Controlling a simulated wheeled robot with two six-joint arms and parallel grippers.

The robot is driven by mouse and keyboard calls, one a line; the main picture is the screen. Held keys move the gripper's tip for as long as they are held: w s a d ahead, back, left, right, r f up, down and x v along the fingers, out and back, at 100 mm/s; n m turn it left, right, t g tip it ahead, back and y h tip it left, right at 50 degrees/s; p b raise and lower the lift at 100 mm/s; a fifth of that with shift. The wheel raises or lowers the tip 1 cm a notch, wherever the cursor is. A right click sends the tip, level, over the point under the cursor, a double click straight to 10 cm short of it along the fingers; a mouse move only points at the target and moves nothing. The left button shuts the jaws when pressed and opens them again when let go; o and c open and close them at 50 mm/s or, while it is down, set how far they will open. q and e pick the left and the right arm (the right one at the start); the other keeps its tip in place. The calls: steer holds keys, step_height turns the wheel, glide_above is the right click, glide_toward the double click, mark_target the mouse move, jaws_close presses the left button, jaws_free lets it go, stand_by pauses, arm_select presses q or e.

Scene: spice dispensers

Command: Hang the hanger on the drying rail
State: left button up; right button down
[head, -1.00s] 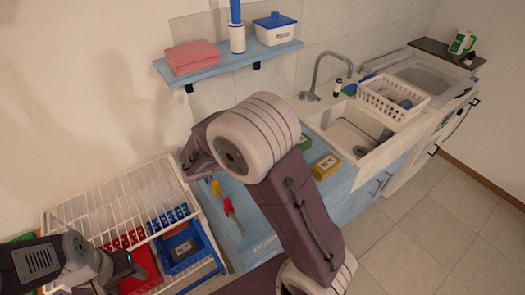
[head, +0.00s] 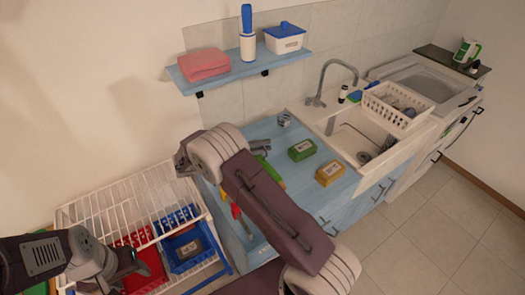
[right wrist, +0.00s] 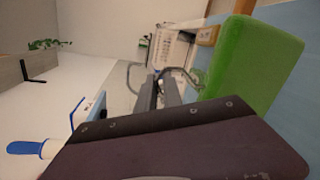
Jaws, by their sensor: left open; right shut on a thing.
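No hanger can be clearly made out. A white wire drying rack (head: 110,210) stands at the lower left in the head view. My left gripper (head: 128,264) is open at the rack's front, near the red bin. My right gripper (head: 262,147) is over the blue counter, partly hidden behind my right arm. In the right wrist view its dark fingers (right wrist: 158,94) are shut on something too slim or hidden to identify. A green block (right wrist: 255,70) fills the right of that view, close beside the fingers; I cannot tell whether it touches them.
Green (head: 302,149) and yellow (head: 330,171) boxes lie on the blue counter (head: 330,200). The sink (head: 350,145) and white basket (head: 398,108) are to the right. A wall shelf (head: 235,72) holds a pink towel (head: 205,65). Red (head: 143,270) and blue (head: 187,245) bins sit below the rack.

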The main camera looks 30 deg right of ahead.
mark_target(262, 159)
step_height(262, 159, down, 3)
steer(key=shift+r+p, duration=0.2)
steer(key=shift+p, duration=0.1)
steer(key=shift+w+f, duration=0.15)
steer(key=shift+f, duration=0.2)
steer(key=c, duration=1.5)
jaws_free()
